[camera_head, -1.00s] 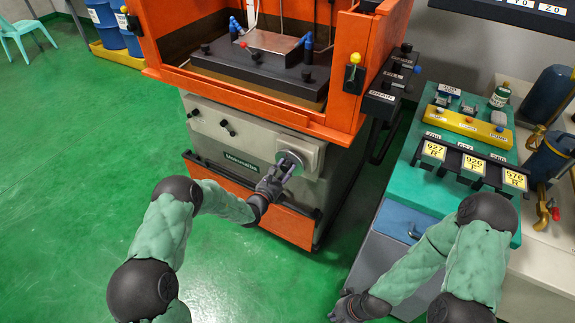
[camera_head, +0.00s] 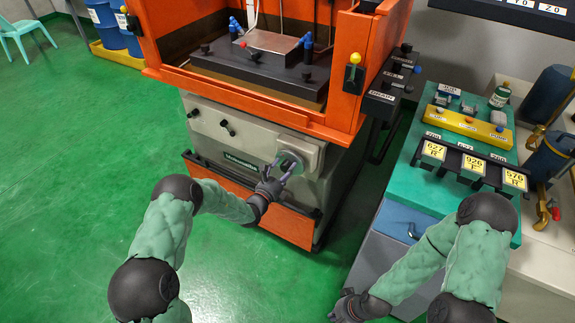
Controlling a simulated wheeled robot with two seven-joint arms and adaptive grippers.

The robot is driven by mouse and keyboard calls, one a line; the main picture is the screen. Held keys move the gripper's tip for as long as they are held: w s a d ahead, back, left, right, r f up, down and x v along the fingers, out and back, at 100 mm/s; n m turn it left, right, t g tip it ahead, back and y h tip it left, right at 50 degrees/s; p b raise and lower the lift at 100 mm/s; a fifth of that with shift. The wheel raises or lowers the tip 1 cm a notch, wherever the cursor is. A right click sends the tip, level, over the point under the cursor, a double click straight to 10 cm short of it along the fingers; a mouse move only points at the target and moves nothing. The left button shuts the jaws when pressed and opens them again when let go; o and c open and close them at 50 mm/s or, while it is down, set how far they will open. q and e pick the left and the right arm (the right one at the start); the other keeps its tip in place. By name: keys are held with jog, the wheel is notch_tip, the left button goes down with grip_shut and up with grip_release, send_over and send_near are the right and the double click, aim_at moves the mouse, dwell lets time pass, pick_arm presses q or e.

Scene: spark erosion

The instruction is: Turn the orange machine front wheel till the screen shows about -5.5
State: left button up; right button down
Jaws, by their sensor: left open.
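The orange machine (camera_head: 270,118) stands in the middle with a grey front panel. Its front wheel (camera_head: 292,158) is a round grey knob at the panel's right side. My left gripper (camera_head: 279,173) is open, with its fingers at the wheel's lower left. I cannot tell whether they touch it. The fingers hide part of the wheel. The screen (camera_head: 512,7) shows only its lower edge at the top right, with a few characters; the reading is cut off. My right gripper (camera_head: 341,308) hangs low at the bottom, away from the machine, and its fingers are not clear.
A teal bench (camera_head: 420,200) with labelled yellow cards (camera_head: 472,165) and a yellow bar (camera_head: 468,128) stands on the right. Blue drums (camera_head: 105,20) stand at the back left. The green floor (camera_head: 80,150) at the left is clear.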

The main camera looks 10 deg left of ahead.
pick_arm(q)
jog(key=shift+s, duration=0.1)
jog(key=shift+p+v, duration=0.75)
jog(key=shift+v, duration=0.4)
jog(key=p+v, duration=0.3)
jog(key=v, duration=0.5)
jog(key=shift+s+p, duration=0.15)
jog(key=shift+p, duration=0.15)
jog(key=shift+a, duration=0.1)
